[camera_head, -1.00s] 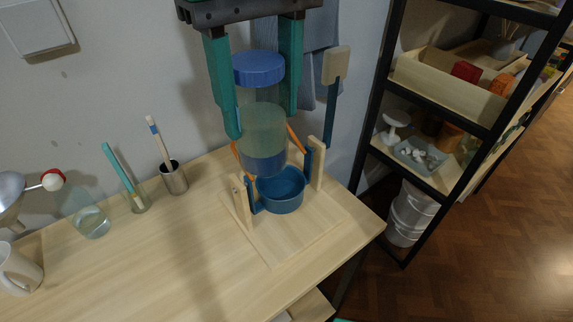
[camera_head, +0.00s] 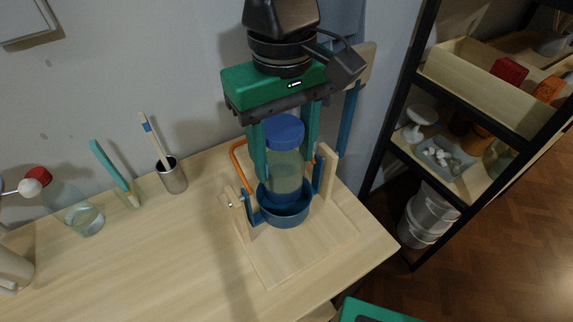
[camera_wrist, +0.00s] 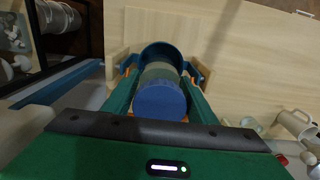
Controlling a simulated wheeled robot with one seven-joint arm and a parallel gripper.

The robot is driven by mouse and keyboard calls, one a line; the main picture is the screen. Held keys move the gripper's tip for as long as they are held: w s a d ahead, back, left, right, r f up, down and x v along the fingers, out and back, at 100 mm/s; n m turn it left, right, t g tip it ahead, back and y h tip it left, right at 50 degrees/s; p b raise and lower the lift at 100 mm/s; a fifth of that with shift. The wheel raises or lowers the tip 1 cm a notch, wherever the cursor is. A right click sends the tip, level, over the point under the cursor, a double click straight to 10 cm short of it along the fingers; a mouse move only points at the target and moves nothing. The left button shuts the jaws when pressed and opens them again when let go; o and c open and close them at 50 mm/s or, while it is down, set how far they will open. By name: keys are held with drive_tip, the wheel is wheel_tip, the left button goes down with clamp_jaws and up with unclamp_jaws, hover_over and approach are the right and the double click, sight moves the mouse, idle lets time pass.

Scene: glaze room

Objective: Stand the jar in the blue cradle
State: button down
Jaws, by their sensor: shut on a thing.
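The cradle is held between wooden posts (camera_head: 329,170) on a wooden board (camera_head: 300,255).
A black shelf rack (camera_head: 395,110) is at the right. The table front is clear.

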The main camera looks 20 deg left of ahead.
sight(284, 129)
drive_tip(key=shift+f, duration=1.95)
drive_tip(key=c, duration=1)
unclamp_jaws()
drive_tip(key=shift+f, duration=0.15)
wheel_tip(284, 129, up, 12)
drive_tip(key=shift+r, duration=0.15)
